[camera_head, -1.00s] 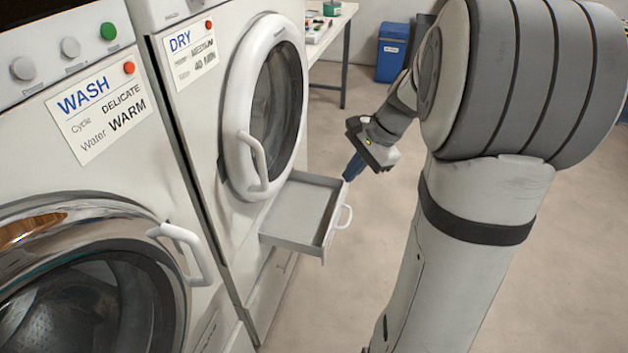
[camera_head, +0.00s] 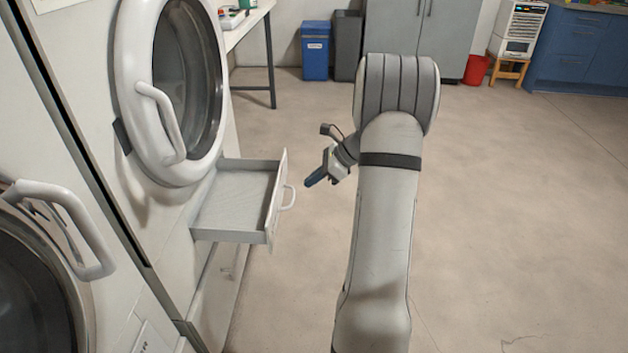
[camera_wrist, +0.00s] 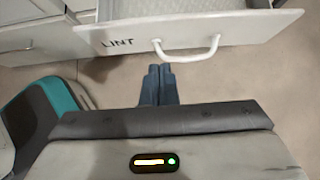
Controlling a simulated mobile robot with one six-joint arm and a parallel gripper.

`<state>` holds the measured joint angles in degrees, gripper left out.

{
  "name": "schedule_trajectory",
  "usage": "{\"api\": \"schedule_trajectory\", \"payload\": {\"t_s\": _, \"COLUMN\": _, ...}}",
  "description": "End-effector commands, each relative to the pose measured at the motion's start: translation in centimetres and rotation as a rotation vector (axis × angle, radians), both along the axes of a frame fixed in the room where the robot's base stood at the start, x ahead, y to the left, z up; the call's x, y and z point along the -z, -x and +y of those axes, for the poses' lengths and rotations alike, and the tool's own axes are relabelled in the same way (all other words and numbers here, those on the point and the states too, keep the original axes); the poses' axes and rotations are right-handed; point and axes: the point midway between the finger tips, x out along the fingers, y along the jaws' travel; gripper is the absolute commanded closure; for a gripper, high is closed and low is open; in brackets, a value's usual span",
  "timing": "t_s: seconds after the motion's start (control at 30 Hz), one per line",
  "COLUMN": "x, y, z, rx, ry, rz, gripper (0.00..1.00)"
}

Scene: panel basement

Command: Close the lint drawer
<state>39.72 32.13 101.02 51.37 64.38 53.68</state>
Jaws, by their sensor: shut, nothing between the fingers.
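The lint drawer (camera_head: 240,201) is pulled out of the dryer's lower front, below the round door. Its inside looks empty. In the wrist view its front panel (camera_wrist: 125,43), marked LINT, runs across the top with a white bar handle (camera_wrist: 188,52). My gripper (camera_head: 309,183) is to the right of the drawer handle (camera_head: 288,197) in the head view, pointing toward the drawer front. Its blue fingers (camera_wrist: 158,70) are together and empty. They are just short of the handle in the wrist view and look apart from it.
The dryer door (camera_head: 128,85) is closed above the drawer. The washer (camera_head: 45,270) stands nearer, at left. A table (camera_head: 252,22) and a blue bin (camera_head: 315,50) are behind. The floor (camera_head: 510,200) to the right is clear.

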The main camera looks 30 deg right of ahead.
Motion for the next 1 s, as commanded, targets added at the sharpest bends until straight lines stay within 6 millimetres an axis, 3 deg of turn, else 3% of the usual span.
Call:
{"api": "schedule_trajectory", "payload": {"t_s": 0.03, "x": 1.4, "y": -0.5, "z": 0.8, "rx": -0.004, "ry": -0.001, "rz": 0.001, "gripper": 1.00}}
{"api": "schedule_trajectory", "payload": {"t_s": 0.23, "x": 4.3, "y": -2.0, "z": 3.2, "rx": -0.004, "ry": 0.000, "rz": 0.001, "gripper": 1.00}}
{"api": "schedule_trajectory", "payload": {"t_s": 0.5, "x": 3.7, "y": -3.9, "z": 5.9, "rx": -0.002, "ry": 0.002, "rz": -0.001, "gripper": 1.00}}
{"api": "schedule_trajectory", "payload": {"t_s": 0.87, "x": 3.5, "y": -4.1, "z": 6.2, "rx": 0.000, "ry": 0.002, "rz": 0.001, "gripper": 1.00}}
{"api": "schedule_trajectory", "payload": {"t_s": 0.9, "x": 3.5, "y": -4.1, "z": 7.8, "rx": -0.005, "ry": 0.002, "rz": 0.001, "gripper": 1.00}}
{"api": "schedule_trajectory", "payload": {"t_s": 1.0, "x": 3.5, "y": -4.1, "z": 6.7, "rx": 0.001, "ry": 0.002, "rz": 0.001, "gripper": 1.00}}
